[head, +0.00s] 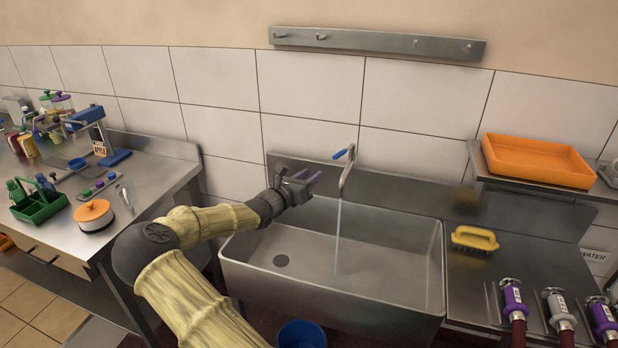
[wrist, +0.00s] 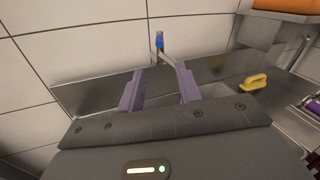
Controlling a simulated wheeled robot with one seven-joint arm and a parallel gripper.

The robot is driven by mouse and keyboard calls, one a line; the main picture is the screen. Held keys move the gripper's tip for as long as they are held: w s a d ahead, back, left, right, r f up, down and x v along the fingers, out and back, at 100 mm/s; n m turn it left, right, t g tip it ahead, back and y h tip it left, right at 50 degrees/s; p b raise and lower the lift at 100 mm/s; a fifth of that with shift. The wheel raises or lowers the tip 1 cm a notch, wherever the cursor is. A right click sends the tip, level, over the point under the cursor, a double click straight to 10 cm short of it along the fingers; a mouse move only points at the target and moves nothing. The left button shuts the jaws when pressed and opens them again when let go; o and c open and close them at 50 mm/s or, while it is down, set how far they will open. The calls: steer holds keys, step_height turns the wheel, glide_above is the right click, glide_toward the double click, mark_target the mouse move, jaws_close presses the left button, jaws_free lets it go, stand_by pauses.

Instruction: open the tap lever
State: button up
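The tap has a metal spout (head: 347,176) at the back of the sink, and a thin stream of water (head: 337,235) falls from it into the basin. Its blue lever (head: 341,154) points to the left in the head view. The blue lever (wrist: 159,40) also shows in the wrist view, beyond the fingertips and about midway between them. My gripper (head: 309,178) is left of the spout and below the lever, apart from both. In the wrist view its two purple fingers (wrist: 160,80) are spread with nothing between them.
The metal sink basin (head: 240,265) lies below my arm. A yellow brush (head: 474,238) lies on the right counter near several hose couplings. An orange tray (head: 537,160) sits on a shelf at right. A blue bucket (head: 302,335) stands in front of the sink.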

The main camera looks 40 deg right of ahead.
steer(key=shift+s+d+f, duration=0.1)
steer(key=shift+s+f, duration=0.05)
steer(key=shift+s, duration=0.1)
steer(key=c, duration=0.4)
steer(key=s+f+m+g, duration=0.1)
steer(key=s+f+m+g+y, duration=0.1)
steer(key=s+m, duration=0.1)
steer(key=shift+s+d+f, duration=0.15)
steer(key=shift+d+f, duration=0.05)
steer(key=shift+f, duration=0.05)
jaws_close()
steer(key=s+a+f+m+g+y, duration=0.3)
steer(key=s+a+f+m+y, duration=0.4)
steer(key=s+f+m, duration=0.15)
steer(key=s+a+r+m+t+y, duration=0.1)
steer(key=s+a+m+y, duration=0.3)
steer(key=a, duration=0.9)
steer(key=s+a+r+m+t+y, duration=0.1)
steer(key=s+a+r+m+y, duration=0.3)
steer(key=s+a+m, duration=0.4)
steer(key=a+y, duration=0.1)
steer(key=a, duration=0.4)
steer(key=shift+s+a+t, duration=0.15)
steer(key=shift+s+t, duration=0.05)
steer(key=shift+t, duration=0.1)
